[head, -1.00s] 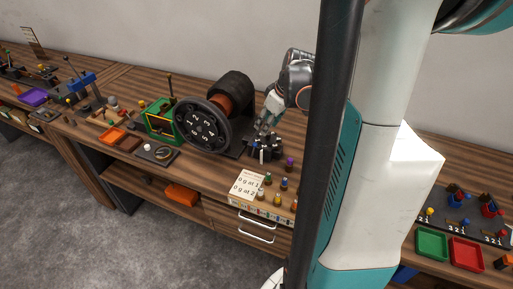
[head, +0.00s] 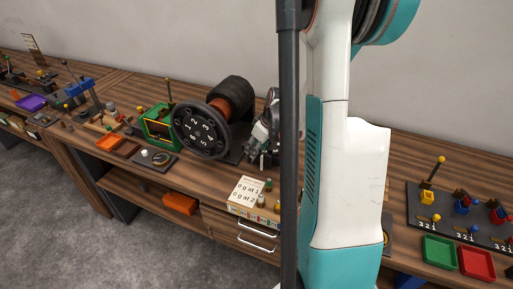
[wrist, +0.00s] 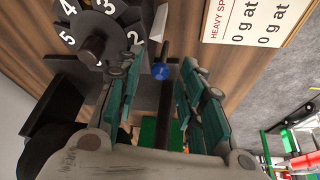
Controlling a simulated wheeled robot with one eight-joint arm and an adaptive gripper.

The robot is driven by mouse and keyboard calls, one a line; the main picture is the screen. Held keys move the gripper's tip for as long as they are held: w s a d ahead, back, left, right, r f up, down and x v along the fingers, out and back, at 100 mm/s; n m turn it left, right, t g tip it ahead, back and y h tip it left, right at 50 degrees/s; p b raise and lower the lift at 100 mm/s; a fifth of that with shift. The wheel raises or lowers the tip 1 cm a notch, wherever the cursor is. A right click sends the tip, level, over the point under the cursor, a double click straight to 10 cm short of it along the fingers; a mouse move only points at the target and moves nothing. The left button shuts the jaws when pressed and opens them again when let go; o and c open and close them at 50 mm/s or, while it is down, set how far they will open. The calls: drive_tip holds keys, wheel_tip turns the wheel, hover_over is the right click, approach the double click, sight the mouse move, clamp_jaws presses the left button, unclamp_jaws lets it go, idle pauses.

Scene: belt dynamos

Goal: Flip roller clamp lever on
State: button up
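A large dark roller (head: 234,92) with an orange-brown band and a numbered black dial wheel (head: 200,130) stands on the workbench. The dial also shows at upper left in the wrist view (wrist: 97,22). A short lever with a blue knob (wrist: 160,71) shows ahead of the fingertips; it may be the clamp lever, but I cannot be sure. My gripper (wrist: 155,72) is open, its two teal-padded fingers apart on either side of a dark bar. In the head view my gripper (head: 257,142) is low beside the roller, partly hidden by my column.
A white label card (head: 247,190) lies in front of the roller, with small coloured knobs beside it. A green frame (head: 159,128) stands to the left. Green (head: 438,250) and red (head: 476,263) trays lie at the right. The wall is close behind.

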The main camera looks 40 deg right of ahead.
drive_tip(key=shift+c, duration=0.2)
clamp_jaws()
drive_tip(key=shift+s+d+f+b, duration=0.3)
drive_tip(key=shift+s+b, duration=0.1)
drive_tip(key=shift+s, duration=0.2)
drive_tip(key=shift+s+d+f+b, duration=0.15)
drive_tip(key=shift+s+f+b, duration=0.1)
drive_tip(key=shift+s+b, duration=0.25)
drive_tip(key=shift+o, duration=0.2)
unclamp_jaws()
drive_tip(key=shift+s, duration=0.2)
drive_tip(key=shift+w+r, duration=0.1)
drive_tip(key=v, duration=1.2)
drive_tip(key=shift+w, duration=0.1)
